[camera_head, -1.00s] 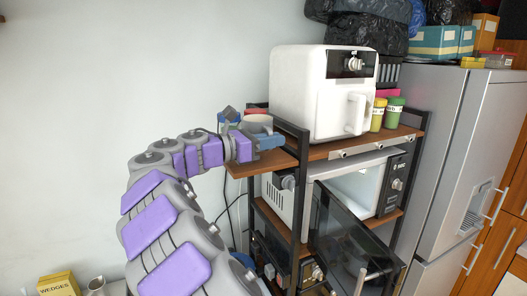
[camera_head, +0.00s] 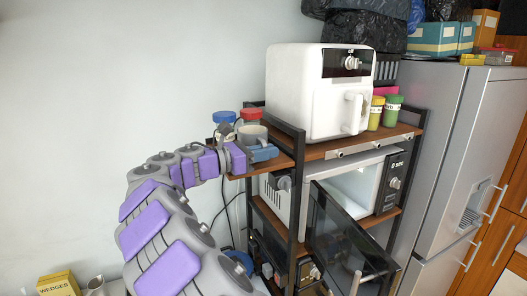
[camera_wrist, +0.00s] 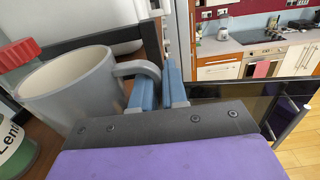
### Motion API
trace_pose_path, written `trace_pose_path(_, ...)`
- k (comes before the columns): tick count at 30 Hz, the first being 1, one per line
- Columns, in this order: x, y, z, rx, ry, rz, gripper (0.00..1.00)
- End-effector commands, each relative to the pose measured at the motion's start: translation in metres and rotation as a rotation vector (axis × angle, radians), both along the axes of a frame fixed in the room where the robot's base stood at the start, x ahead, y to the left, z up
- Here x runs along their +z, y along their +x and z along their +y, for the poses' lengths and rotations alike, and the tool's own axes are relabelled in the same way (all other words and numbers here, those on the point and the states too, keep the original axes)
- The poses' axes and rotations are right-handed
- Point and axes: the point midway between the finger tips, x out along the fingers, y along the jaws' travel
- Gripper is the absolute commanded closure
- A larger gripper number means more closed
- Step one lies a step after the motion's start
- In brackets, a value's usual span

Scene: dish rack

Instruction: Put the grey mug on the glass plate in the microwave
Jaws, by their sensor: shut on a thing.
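The grey mug (camera_head: 252,133) is upright at the left end of the rack's top shelf; I cannot tell whether its base touches the shelf. In the wrist view the mug (camera_wrist: 75,88) fills the left side, its handle pointing right to my fingers. My gripper (camera_head: 264,154) has blue fingers, shut on the mug's handle; in the wrist view the gripper (camera_wrist: 160,88) covers the handle's lower end. The microwave (camera_head: 300,210) stands on the shelf below, its dark door (camera_head: 345,240) swung open towards me. The glass plate inside cannot be made out.
A white air fryer (camera_head: 310,95) stands right of the mug on the top shelf (camera_head: 330,150). Jars with a blue lid (camera_head: 223,117) and a red lid (camera_head: 249,114) are close behind the mug. A black rack post (camera_head: 298,190) rises between mug and microwave opening. A fridge (camera_head: 450,160) is at right.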

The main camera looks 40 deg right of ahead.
Motion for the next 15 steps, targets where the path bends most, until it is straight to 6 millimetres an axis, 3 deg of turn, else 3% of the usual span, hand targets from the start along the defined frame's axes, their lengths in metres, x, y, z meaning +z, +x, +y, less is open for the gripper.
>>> trace_pose_path(3,0.0,0.0,0.006,0.002,-0.005,-0.001,1.0)
trace_pose_path(4,-0.001,0.0,0.007,0.001,-0.004,0.0,0.86)
trace_pose_path(11,0.0,0.001,0.013,0.001,-0.008,0.0,0.64)
trace_pose_path(15,-0.001,0.001,0.008,0.001,-0.005,0.0,0.61)
